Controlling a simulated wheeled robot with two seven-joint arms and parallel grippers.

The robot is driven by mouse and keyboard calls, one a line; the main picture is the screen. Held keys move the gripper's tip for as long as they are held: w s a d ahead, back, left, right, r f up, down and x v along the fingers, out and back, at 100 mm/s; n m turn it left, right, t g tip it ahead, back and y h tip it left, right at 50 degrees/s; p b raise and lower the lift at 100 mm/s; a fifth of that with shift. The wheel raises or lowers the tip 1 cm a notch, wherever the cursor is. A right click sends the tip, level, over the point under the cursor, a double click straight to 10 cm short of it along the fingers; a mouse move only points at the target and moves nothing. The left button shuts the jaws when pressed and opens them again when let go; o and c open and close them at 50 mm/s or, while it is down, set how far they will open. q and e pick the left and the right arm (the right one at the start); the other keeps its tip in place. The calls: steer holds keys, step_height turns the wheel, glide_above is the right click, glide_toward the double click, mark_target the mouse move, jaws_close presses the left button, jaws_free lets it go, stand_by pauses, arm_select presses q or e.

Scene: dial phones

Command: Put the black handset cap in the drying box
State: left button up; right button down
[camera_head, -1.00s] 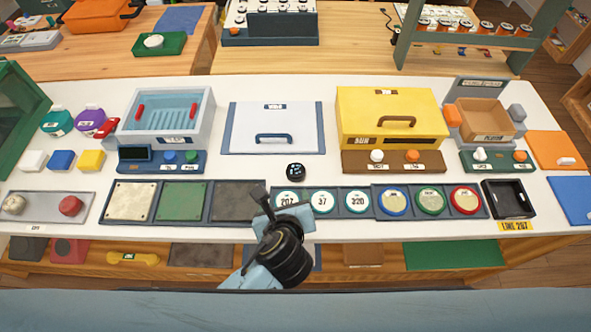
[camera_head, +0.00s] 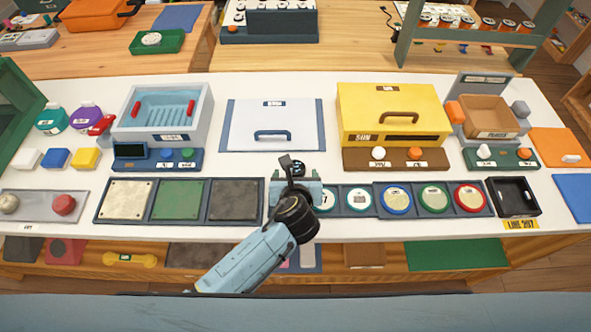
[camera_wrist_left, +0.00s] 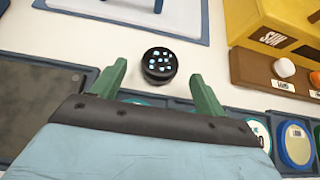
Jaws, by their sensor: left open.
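The black handset cap (camera_wrist_left: 159,65) is a small round black disc with pale blue marks on top. It lies on the white table, just beyond and between my left gripper's fingertips (camera_wrist_left: 158,80) in the left wrist view. My left gripper (camera_head: 297,176) is open and empty, and partly hides the cap (camera_head: 298,168) in the head view. A yellow box (camera_head: 385,115) labelled SUN, with a closed lid and brown handle, stands to the right behind the cap. No label plainly reads as drying box. My right gripper is not in view.
A blue-grey basin (camera_head: 164,112) stands at the left and a white handled panel (camera_head: 270,125) behind the cap. A row of coloured discs (camera_head: 397,200) and square pads (camera_head: 180,200) lines the front. Some white table around the cap is bare.

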mark_target(296, 170)
arm_select(q)
steer(key=shift+b+x, duration=0.3)
steer(key=shift+x, duration=1.1)
steer(key=shift+c, duration=0.4)
steer(key=c, duration=1.1)
steer(key=shift+o, duration=0.2)
